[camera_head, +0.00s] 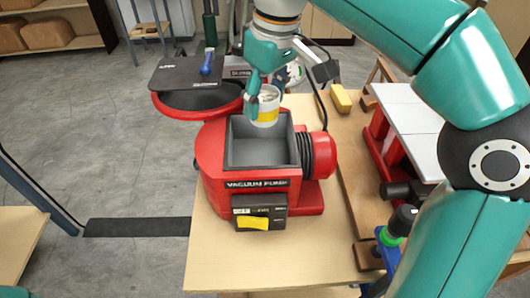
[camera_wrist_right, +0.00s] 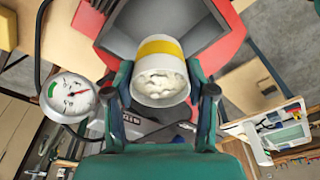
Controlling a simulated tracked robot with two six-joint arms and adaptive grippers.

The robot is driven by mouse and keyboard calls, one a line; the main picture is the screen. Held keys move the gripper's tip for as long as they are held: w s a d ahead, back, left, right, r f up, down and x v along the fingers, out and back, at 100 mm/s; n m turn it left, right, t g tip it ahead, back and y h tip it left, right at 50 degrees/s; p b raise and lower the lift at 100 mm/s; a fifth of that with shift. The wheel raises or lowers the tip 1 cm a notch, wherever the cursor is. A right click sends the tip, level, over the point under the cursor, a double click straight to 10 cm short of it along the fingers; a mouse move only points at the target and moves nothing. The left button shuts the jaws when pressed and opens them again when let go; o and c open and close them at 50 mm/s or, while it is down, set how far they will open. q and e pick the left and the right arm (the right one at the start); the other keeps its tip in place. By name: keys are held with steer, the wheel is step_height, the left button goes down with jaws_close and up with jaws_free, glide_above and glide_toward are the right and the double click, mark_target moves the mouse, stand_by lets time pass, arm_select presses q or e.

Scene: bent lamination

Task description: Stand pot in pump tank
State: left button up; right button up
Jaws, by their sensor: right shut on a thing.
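A white pot (camera_head: 265,104) with a yellow band is held by my right gripper (camera_head: 268,92), whose teal fingers close on its sides. In the right wrist view the pot (camera_wrist_right: 160,72) sits between the fingers of the gripper (camera_wrist_right: 162,92), and pale lumpy contents show in its open end. The pot is above the far part of the grey, open pump tank (camera_head: 258,160), which is set in a red vacuum pump. The tank also shows behind the pot in the right wrist view (camera_wrist_right: 205,25). I cannot tell the exact height of the pot over the tank. My left gripper is not in view.
A red round vessel with a dark lid (camera_head: 187,73) and a blue handle (camera_head: 207,63) stands just behind the pump. A pressure gauge (camera_wrist_right: 70,98) is near the gripper. A yellow block (camera_head: 340,98) lies at the right back. A white-topped red stand (camera_head: 410,125) is at right.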

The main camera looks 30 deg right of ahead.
step_height(320, 180, down, 12)
steer(key=shift+f+b, duration=0.25)
steer(key=shift+b, duration=0.5)
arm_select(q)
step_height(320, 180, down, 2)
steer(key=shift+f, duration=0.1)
arm_select(e)
steer(key=shift+f, duration=0.1)
steer(key=o, duration=1.2)
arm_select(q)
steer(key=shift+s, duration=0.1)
arm_select(e)
steer(key=shift+s, duration=0.1)
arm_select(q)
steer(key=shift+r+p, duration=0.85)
arm_select(e)
steer(key=r, duration=0.4)
steer(key=s+r, duration=0.1)
steer(key=r, duration=0.7)
steer(key=shift+s+d+r, duration=0.1)
steer(key=shift+s+d, duration=0.2)
